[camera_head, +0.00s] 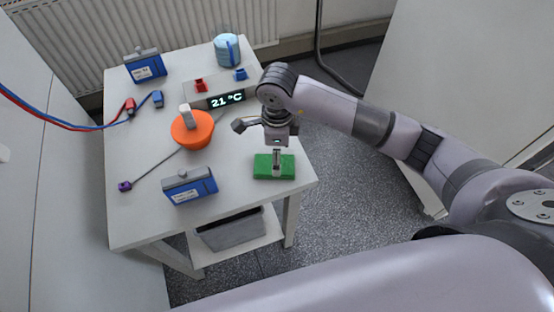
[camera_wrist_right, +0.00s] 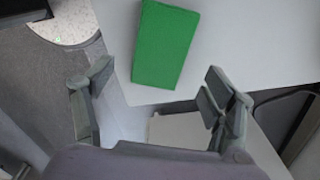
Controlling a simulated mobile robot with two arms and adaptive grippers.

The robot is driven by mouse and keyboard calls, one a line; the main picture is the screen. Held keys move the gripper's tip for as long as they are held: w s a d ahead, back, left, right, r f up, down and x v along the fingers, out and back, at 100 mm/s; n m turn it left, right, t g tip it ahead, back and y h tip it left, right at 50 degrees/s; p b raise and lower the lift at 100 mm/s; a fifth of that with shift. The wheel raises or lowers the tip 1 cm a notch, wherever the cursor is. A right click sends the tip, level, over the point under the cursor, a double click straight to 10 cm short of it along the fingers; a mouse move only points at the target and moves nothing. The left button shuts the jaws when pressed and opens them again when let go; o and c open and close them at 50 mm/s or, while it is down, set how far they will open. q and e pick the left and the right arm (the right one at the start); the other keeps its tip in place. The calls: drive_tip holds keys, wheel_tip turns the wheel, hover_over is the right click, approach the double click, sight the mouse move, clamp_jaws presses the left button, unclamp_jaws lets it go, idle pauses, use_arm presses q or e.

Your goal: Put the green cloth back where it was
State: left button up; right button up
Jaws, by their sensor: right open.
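The green cloth (camera_head: 262,166) lies flat, folded into a rectangle, near the front right corner of the white table. It also shows at the top of the right wrist view (camera_wrist_right: 167,40). My right gripper (camera_head: 277,172) is above the cloth in the head view and hides part of its middle. In the right wrist view its two fingers (camera_wrist_right: 158,80) are spread wide with nothing between them, and the cloth appears beyond them. I cannot tell the exact height over the cloth. My left gripper is not in view.
A blue battery box (camera_head: 190,186) stands left of the cloth. An orange round object (camera_head: 192,130), a temperature display (camera_head: 226,99), a rod with a purple end (camera_head: 125,186), a second blue box (camera_head: 145,66) and a blue-white roll (camera_head: 227,50) share the table. A grey bin (camera_head: 228,232) sits below.

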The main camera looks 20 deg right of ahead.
wheel_tip(320, 180, up, 7)
drive_tip(key=b, duration=0.1)
drive_tip(key=shift+r, duration=0.2)
idle(0.4)
